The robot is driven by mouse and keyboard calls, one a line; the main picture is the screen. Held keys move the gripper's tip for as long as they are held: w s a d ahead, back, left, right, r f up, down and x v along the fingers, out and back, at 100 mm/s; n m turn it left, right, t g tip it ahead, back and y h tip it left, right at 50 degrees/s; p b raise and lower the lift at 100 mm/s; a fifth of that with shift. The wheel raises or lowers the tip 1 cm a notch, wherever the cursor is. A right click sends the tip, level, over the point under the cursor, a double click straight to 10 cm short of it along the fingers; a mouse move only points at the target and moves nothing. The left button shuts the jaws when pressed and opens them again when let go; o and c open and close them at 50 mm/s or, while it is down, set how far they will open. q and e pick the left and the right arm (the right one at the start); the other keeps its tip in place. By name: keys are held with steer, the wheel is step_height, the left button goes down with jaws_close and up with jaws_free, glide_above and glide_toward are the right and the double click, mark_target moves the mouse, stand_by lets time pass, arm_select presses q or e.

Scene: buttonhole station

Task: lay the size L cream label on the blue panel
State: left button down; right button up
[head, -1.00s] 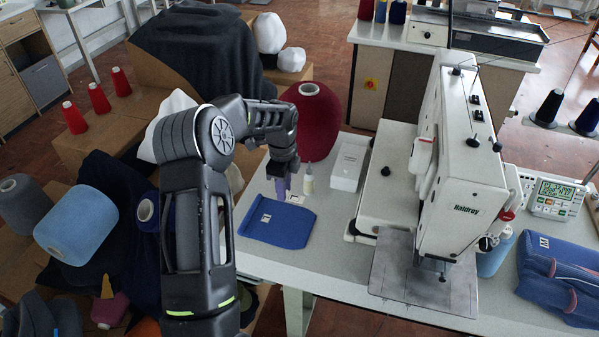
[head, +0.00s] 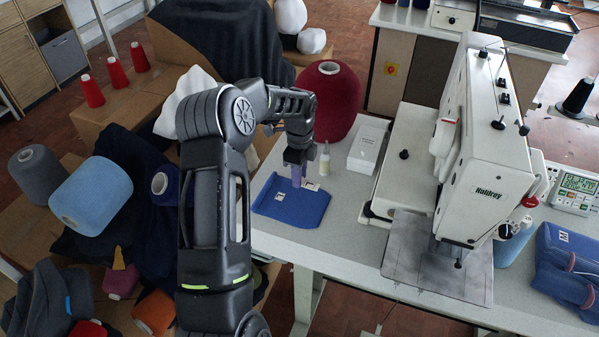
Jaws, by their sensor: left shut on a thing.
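The blue panel (head: 290,212) lies flat on the grey table, with a small pale marked patch (head: 279,197) on its left part. My left gripper (head: 298,182) points down over the panel's far edge, with purple at its lower end. It is shut on a small cream label (head: 311,186), which shows just right of the fingertips at the panel's far right corner. The label has a dark mark, too small to read. I cannot tell whether the label touches the panel. My right gripper is not in view.
The sewing machine (head: 478,150) stands to the right. Folded blue fabric (head: 568,262) with an M label lies at the far right.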

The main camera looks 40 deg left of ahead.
arm_select(q)
steer(key=shift+f+b, duration=0.7)
steer(key=shift+f, duration=0.8)
steer(key=shift+a, duration=0.15)
steer(key=shift+f+b, duration=0.1)
steer(key=shift+b, duration=0.2)
stand_by(0.7)
steer(key=c, duration=1.1)
jaws_free()
